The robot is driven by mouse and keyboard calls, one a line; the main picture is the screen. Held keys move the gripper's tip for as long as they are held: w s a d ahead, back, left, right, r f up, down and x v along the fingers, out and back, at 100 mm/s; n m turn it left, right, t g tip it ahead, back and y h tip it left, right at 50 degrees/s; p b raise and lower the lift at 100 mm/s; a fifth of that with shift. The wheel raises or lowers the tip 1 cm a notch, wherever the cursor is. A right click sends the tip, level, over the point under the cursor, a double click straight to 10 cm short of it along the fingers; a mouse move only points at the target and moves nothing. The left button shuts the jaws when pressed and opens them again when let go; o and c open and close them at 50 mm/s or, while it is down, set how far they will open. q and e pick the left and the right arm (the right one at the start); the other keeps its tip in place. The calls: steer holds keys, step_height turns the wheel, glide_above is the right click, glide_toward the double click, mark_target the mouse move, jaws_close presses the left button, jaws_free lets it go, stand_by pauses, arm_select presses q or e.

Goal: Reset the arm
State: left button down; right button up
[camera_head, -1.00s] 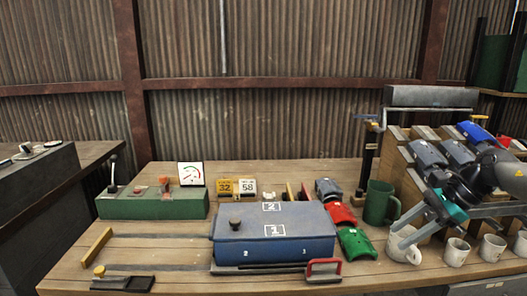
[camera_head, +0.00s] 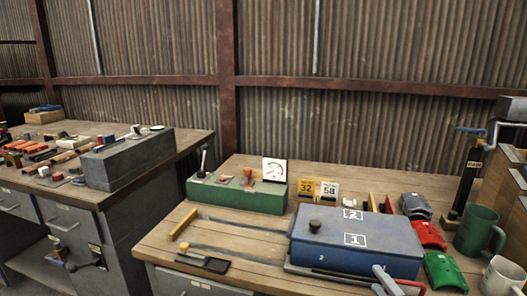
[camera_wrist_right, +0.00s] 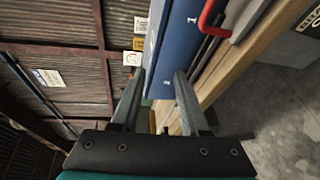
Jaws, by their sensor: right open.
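My right gripper (camera_head: 384,281) shows only by its grey fingertips at the bottom edge of the head view, near the front right of the blue box (camera_head: 330,238). The rest of the right arm is out of the head view. My left gripper is not in view.
The wooden bench holds a green control box (camera_head: 236,195), yellow and white number cards (camera_head: 317,190), red (camera_head: 428,235) and green (camera_head: 444,271) curved pieces and a green mug (camera_head: 477,231). A grey workbench (camera_head: 75,215) stands left, across a gap.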

steer(key=s+a+f+m+g, duration=0.35)
steer(key=s+m, duration=0.25)
steer(key=s, duration=0.2)
steer(key=s+a+f+m+g, duration=0.2)
steer(key=s+f+m+g, duration=0.35)
steer(key=s, duration=0.35)
steer(key=s+a+f+m+g, duration=0.35)
steer(key=s+m, duration=0.25)
steer(key=s, duration=0.2)
step_height(320, 180, down, 21)
steer(key=d, duration=0.3)
steer(key=s+d+f+g+h, duration=0.1)
steer(key=s+d+f, duration=0.4)
steer(key=s+f, duration=0.6)
steer(key=x, duration=0.2)
steer(key=shift+s+f, duration=0.3)
steer(key=shift+d, duration=0.1)
